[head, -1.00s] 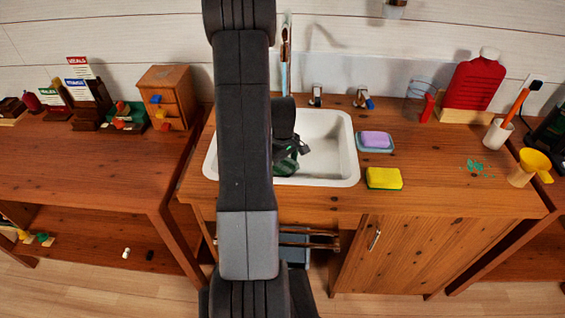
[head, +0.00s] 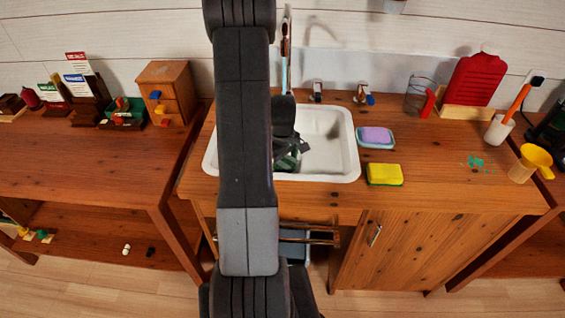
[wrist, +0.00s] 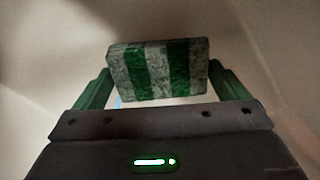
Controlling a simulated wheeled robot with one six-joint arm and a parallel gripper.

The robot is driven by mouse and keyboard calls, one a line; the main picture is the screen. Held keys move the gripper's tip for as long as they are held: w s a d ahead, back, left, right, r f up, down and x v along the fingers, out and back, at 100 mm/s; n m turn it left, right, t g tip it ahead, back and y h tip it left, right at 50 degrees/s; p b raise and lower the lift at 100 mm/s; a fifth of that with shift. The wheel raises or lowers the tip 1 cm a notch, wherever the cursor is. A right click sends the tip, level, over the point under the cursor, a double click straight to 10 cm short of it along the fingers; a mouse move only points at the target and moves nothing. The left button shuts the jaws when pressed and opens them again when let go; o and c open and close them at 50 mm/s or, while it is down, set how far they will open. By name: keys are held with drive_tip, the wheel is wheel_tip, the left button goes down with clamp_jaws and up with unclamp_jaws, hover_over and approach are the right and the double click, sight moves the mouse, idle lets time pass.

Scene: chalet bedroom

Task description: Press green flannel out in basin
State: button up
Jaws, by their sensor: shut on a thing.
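The green flannel, striped green and grey-white, shows in the wrist view (wrist: 158,70) as a folded block between my two green fingers. My gripper (wrist: 160,88) is shut on it. My own arm hides the left part of the basin and most of the flannel. I cannot tell whether the flannel touches the basin floor.
A lilac soap (head: 376,134) in a blue dish and a yellow sponge (head: 385,175) lie right of the basin. Two taps (head: 317,91) (head: 363,93) stand behind it. The front right counter is mostly clear.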

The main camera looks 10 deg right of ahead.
sight(283, 164)
drive_tip(key=shift+s+f+b, duration=0.1)
drive_tip(key=shift+f+b, duration=0.5)
drive_tip(key=shift+f, duration=0.1)
idle(2.0)
wheel_tip(283, 164, up, 15)
drive_tip(key=p, duration=0.9)
idle(0.8)
